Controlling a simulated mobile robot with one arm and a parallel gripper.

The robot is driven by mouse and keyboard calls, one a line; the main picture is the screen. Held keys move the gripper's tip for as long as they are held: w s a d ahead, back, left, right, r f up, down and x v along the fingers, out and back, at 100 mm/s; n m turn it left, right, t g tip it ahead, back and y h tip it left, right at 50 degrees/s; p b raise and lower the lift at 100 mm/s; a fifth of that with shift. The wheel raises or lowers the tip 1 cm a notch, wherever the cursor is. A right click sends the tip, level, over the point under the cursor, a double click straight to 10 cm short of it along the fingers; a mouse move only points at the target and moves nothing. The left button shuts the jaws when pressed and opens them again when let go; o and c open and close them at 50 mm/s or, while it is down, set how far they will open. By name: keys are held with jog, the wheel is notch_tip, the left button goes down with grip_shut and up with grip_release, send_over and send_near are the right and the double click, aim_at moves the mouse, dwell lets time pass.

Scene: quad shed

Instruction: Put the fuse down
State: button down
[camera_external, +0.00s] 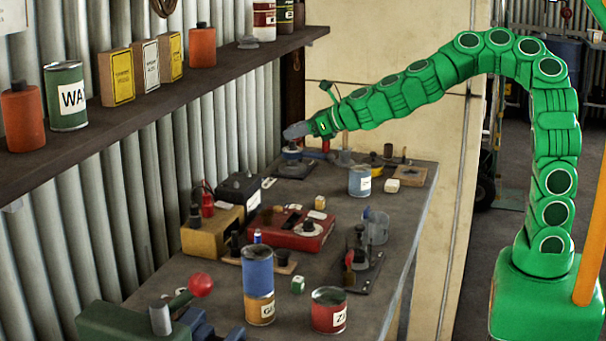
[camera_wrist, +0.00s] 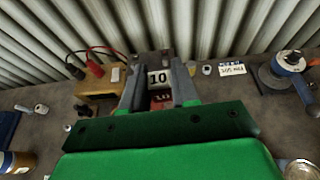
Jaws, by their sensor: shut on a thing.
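My gripper (camera_external: 297,131) is at the end of the green arm, above the far end of the workbench near the corrugated wall. In the wrist view, its two grey fingers (camera_wrist: 158,90) are shut on a small block with a white label reading 10, which I take to be the fuse (camera_wrist: 158,78). A red part with another 10 shows just below that label, between the fingers. The fuse cannot be made out in the external view. Whether it touches anything beneath it cannot be told.
The workbench (camera_external: 395,225) is crowded. A red case (camera_external: 285,232), a yellow box (camera_external: 212,232), a blue-grey can (camera_external: 360,181) and stacked cans (camera_external: 258,272) stand on it. A shelf (camera_external: 150,95) with cans and boxes juts out at the left. Red and black leads (camera_wrist: 95,50) show in the wrist view.

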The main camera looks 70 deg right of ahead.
jog(key=shift+s+f+n+y, duration=0.45)
jog(key=shift+n+y, duration=0.25)
jog(key=shift+y, duration=0.1)
jog(key=n+y, duration=0.1)
jog(key=s+n+g+y, duration=0.1)
jog(key=y, duration=0.1)
jog(key=shift+s+f+n, duration=0.2)
jog(key=shift+s+n, duration=0.05)
jog(key=shift+n, duration=0.05)
jog(key=shift+s+r+n+g+y, duration=0.1)
jog(key=shift+s+n+g+y, duration=0.35)
jog(key=shift+n+y, duration=0.35)
